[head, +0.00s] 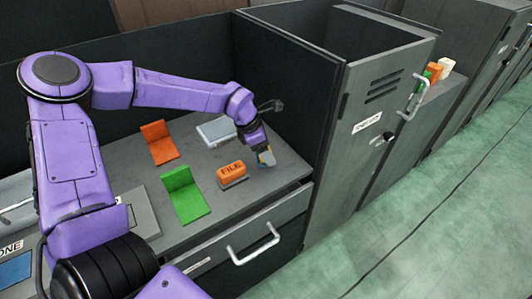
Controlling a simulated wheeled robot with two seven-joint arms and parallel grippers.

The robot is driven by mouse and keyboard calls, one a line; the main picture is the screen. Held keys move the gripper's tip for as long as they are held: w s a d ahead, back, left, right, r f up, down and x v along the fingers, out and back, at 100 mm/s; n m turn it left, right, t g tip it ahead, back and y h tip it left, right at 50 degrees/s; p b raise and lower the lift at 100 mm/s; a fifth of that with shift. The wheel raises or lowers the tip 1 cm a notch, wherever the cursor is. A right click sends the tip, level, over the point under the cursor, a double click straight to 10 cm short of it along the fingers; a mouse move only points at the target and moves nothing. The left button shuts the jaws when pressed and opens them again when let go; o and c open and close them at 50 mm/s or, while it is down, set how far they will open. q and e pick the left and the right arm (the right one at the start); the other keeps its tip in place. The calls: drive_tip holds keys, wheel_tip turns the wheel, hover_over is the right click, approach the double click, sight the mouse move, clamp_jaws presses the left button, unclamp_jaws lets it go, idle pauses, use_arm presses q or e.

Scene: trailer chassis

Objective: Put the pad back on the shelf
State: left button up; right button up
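My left gripper (265,155) reaches down over the grey worktop from the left arm, right of the orange FILE block. A small pale blue-grey and yellow piece (267,159) shows at its fingertips. It is too small to tell whether this is the pad, or whether the fingers are shut on it. A flat light grey-blue item (215,131) lies at the back of the worktop, partly behind the wrist. No thing is plainly marked as the pad. My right gripper is not in view. The shelf cannot be made out for certain.
On the worktop (238,204) stand an orange bracket (158,143), a green bracket (185,195) and the FILE block (231,173). A tall dark cabinet (375,110) rises at right. A drawer handle (253,245) juts out in front. Green floor (440,210) is clear.

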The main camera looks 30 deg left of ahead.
use_arm(q)
wheel_tip(320, 180, down, 2)
drive_tip(key=shift+d, duration=0.1)
drive_tip(key=o, duration=0.9)
drive_tip(key=shift+f, duration=0.1)
drive_tip(key=shift+r, duration=0.5)
drive_tip(key=p+v, duration=0.1)
drive_tip(key=v, duration=1)
drive_tip(key=shift+s+a+r+p, duration=0.1)
drive_tip(key=shift+s+a+p, duration=0.1)
drive_tip(key=shift+p, duration=0.2)
